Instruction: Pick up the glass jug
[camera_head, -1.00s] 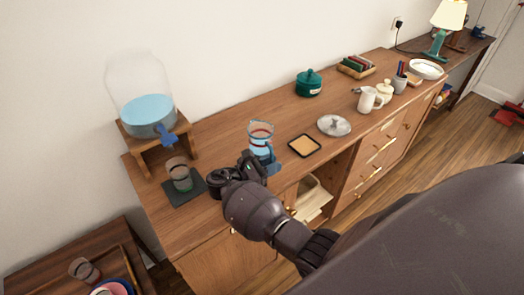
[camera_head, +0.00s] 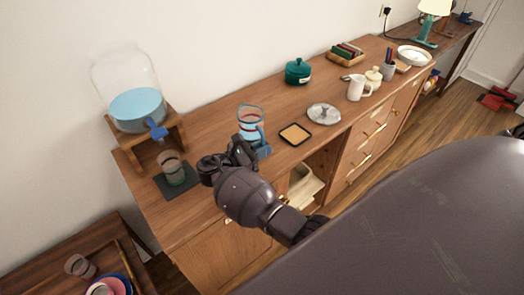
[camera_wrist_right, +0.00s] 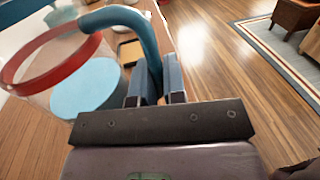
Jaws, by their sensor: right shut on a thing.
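The glass jug (camera_head: 247,117) has a red band near its rim, a blue handle and blue liquid inside. It is upright at the wooden sideboard, left of the square coaster. My right gripper (camera_head: 260,150) is at the jug's near side, shut on its blue handle. In the right wrist view, the handle (camera_wrist_right: 143,40) runs down between the two fingers (camera_wrist_right: 156,82), and the jug's red-banded glass (camera_wrist_right: 45,55) is at the left. I cannot tell whether the jug's base touches the sideboard. My left gripper is out of view.
On the sideboard (camera_head: 222,105), a glass (camera_head: 171,168) stands left of my gripper, near a water dispenser (camera_head: 136,105). Right of the jug are a tan coaster (camera_head: 295,134), a glass lid (camera_head: 324,114), a green pot (camera_head: 298,71) and a white pitcher (camera_head: 355,88).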

